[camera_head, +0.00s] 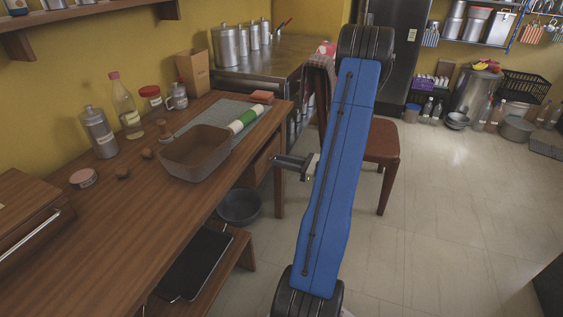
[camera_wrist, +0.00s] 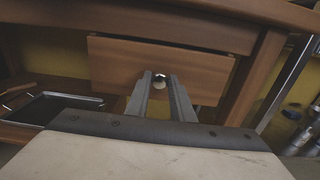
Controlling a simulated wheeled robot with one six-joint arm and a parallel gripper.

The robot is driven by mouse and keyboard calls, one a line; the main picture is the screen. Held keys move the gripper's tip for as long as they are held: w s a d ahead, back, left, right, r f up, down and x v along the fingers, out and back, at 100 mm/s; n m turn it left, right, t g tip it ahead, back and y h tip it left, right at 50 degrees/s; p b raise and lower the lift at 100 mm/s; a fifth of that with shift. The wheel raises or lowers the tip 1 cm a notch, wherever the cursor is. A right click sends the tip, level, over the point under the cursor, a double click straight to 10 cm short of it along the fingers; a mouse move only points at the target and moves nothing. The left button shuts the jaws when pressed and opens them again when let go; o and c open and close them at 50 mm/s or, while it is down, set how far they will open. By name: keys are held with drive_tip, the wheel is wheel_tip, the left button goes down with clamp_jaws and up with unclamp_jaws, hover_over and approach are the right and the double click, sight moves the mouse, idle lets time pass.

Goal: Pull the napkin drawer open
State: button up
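The napkin drawer is a brown wooden front (camera_wrist: 205,70) under the tabletop in the wrist view. It has a small pale round knob (camera_wrist: 159,84) near its middle. In the head view part of the drawer front (camera_head: 264,163) shows below the table's right end. My gripper (camera_wrist: 160,76) points at the drawer, with one finger on each side of the knob. A gap shows between the fingers, and I see no clear contact with the knob. In the head view my gripper (camera_head: 278,161) reaches left to the drawer, and my blue arm hides part of it.
The wooden table (camera_head: 110,225) carries a brown bin (camera_head: 195,155), a steel canister (camera_head: 99,132) and bottles. A dark bowl (camera_head: 239,207) and a black tray (camera_head: 196,262) are below. A chair (camera_head: 382,145) stands behind my arm. Floor to the right is clear.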

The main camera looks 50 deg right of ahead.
clamp_jaws()
drive_tip(key=v, duration=2.1)
drive_tip(key=o, duration=0.6)
unclamp_jaws()
drive_tip(key=v, duration=1.7)
drive_tip(key=shift+s+d+f, duration=0.1)
drive_tip(key=shift+s+d, duration=0.05)
